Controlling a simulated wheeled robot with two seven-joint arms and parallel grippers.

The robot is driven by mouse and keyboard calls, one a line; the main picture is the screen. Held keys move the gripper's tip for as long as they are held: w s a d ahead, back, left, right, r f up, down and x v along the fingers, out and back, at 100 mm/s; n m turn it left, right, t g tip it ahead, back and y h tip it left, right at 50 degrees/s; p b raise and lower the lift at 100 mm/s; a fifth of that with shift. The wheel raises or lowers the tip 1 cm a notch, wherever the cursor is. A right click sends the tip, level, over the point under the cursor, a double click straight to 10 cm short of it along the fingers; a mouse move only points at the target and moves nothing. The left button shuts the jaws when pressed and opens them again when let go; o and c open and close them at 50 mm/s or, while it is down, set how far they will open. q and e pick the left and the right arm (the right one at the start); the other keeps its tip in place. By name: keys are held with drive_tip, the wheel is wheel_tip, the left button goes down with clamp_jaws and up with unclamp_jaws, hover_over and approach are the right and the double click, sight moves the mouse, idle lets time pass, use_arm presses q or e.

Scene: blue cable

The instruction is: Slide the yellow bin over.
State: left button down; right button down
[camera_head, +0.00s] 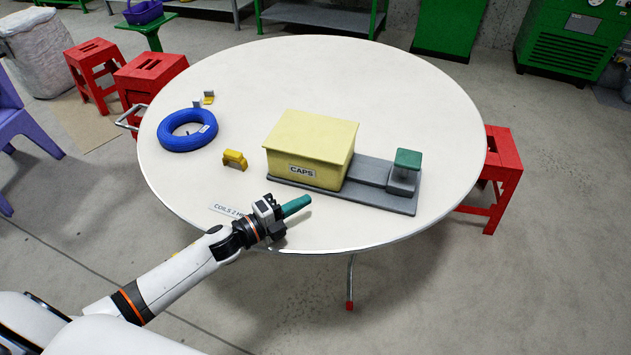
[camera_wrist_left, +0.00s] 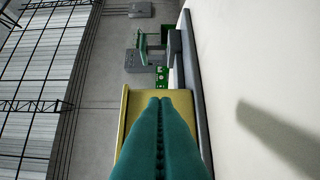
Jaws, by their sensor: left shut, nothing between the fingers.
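The yellow bin (camera_head: 310,143), labelled CAPS, stands on the left part of a grey base plate (camera_head: 376,198) on the round white table. A grey block with a green top (camera_head: 408,160) is at the plate's right end. My left gripper (camera_head: 297,206) is shut and empty, just in front of the plate's near edge and below the bin in the picture. In the left wrist view, the teal fingers (camera_wrist_left: 161,135) lie together and cover much of the yellow bin (camera_wrist_left: 125,122). Whether they touch it is unclear. My right gripper is not in view.
A blue cable coil (camera_head: 187,130), a yellow clip (camera_head: 235,160) and a small yellow-grey piece (camera_head: 208,97) lie on the left of the table. A paper label (camera_head: 226,211) is near the front edge. The table's far side is clear.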

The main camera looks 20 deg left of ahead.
sight(328, 177)
use_arm(q)
drive_tip(key=x, duration=0.4)
drive_tip(key=shift+r, duration=0.1)
drive_tip(key=shift+w+a, duration=0.15)
drive_tip(key=shift+w, duration=0.45)
drive_tip(key=shift+w+a, duration=0.2)
drive_tip(key=shift+w, duration=0.4)
drive_tip(key=shift+w+a, duration=0.1)
drive_tip(key=shift+w, duration=0.45)
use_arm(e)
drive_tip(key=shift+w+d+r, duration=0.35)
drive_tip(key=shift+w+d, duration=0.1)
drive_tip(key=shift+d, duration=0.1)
use_arm(q)
drive_tip(key=shift+w, duration=0.1)
